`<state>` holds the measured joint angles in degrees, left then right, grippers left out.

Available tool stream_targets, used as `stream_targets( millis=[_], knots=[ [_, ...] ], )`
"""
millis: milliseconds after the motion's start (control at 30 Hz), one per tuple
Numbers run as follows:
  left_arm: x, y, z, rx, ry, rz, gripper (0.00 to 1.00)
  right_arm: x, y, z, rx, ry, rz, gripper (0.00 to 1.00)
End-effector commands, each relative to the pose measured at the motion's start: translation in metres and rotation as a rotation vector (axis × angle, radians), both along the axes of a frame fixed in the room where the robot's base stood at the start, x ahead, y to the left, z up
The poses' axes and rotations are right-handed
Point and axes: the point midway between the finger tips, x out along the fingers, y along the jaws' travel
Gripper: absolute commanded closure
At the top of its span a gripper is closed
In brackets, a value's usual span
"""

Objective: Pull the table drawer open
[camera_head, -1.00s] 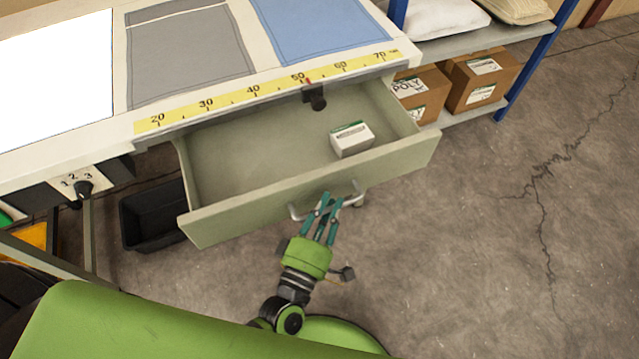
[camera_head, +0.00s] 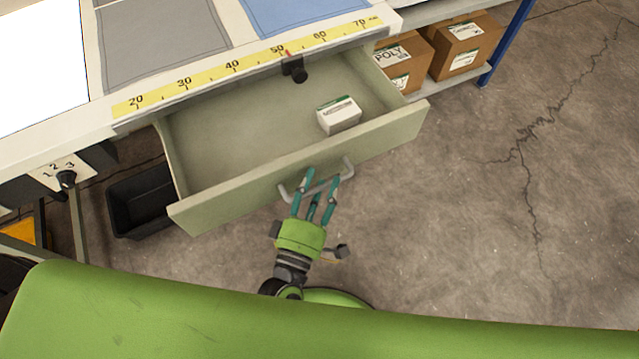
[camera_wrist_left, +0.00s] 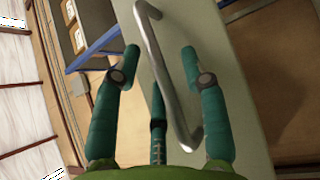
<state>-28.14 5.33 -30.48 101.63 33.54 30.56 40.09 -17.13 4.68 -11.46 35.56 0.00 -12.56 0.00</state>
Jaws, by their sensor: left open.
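The table drawer (camera_head: 225,191) stands pulled out from under the worktable (camera_head: 60,138), its inside showing. A metal bar handle (camera_head: 346,168) is on its front panel. My left gripper (camera_head: 318,182) is at the handle with its teal fingers open. In the left wrist view the handle (camera_wrist_left: 168,80) runs between the spread fingers of the gripper (camera_wrist_left: 165,65), and I see no firm grip on it. A small white box (camera_head: 338,115) lies inside the drawer toward the right. My right gripper is not in view.
A black bin (camera_head: 140,205) stands on the floor left of the drawer. Cardboard boxes (camera_head: 462,45) sit on a shelf with a blue post behind on the right. A dark knob (camera_head: 66,179) is on the table's front. The concrete floor at right is clear.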

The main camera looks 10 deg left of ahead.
Motion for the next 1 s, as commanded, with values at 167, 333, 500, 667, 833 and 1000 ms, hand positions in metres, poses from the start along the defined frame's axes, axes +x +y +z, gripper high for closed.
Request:
stream_targets(
  millis=[167,333,500,667,833,1000],
  knots=[
    [-0.013,0.003,-0.003,0.001,0.003,-0.002,0.57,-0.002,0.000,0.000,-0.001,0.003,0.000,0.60],
    [-0.046,0.009,-0.008,0.003,0.005,-0.003,0.57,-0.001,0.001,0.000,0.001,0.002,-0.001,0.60],
    [-0.081,0.016,-0.012,0.001,0.004,-0.002,0.57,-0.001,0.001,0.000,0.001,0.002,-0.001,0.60],
    [-0.105,0.021,-0.015,0.002,0.003,-0.001,0.57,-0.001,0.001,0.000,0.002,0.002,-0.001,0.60],
    [-0.116,0.024,-0.016,0.000,0.001,0.000,0.57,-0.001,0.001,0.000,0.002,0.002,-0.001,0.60],
    [-0.117,0.024,-0.016,0.000,0.000,0.000,0.57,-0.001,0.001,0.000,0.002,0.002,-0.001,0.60]
  ],
)
